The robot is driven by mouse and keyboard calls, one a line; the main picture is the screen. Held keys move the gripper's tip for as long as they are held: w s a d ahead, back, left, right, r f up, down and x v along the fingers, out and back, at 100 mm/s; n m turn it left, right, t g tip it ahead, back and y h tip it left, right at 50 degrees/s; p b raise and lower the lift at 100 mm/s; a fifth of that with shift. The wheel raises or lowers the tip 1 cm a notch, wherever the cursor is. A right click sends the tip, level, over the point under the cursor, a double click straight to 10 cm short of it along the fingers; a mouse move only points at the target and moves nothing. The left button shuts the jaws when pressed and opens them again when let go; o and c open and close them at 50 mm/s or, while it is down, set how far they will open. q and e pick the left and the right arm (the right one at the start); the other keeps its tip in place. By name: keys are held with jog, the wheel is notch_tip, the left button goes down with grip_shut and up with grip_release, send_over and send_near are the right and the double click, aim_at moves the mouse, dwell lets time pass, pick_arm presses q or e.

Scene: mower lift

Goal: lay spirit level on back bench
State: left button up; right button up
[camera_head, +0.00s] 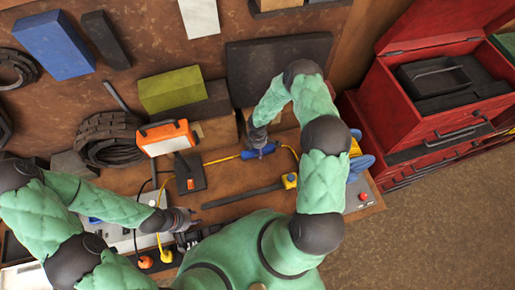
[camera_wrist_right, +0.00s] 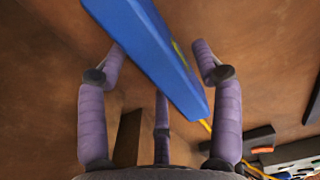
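The blue spirit level (camera_wrist_right: 160,55) with a yellow-green mark crosses the right wrist view, running between the fingers of my right gripper (camera_wrist_right: 158,55). It hides part of the finger tips; a gap shows beside the right finger, so I cannot tell whether the grip is firm. In the head view the blue level (camera_head: 259,151) shows just below my right gripper (camera_head: 258,140), above the brown bench (camera_head: 230,176). The back bench (camera_head: 150,50) seems to be the brown surface at the top. My left gripper (camera_head: 185,222) is low near the front; its fingers are unclear.
A blue box (camera_head: 54,45), green block (camera_head: 172,89), black slab (camera_head: 275,65) and coiled hose (camera_head: 105,140) stand at the back. An orange-framed device (camera_head: 166,138) and yellow cord (camera_head: 222,160) lie near the middle. A red toolbox (camera_head: 425,90) stands right.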

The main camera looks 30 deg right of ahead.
jog(key=shift+r, duration=0.1)
notch_tip(320, 180, up, 12)
jog(key=s+a+f+m+y, duration=0.3)
jog(key=s+a+m+y, duration=0.1)
jog(key=s+a+m, duration=1.3)
jog(key=shift+s+a+f+m, duration=0.15)
jog(key=shift+s+a+m, duration=0.15)
jog(key=shift+a, duration=0.3)
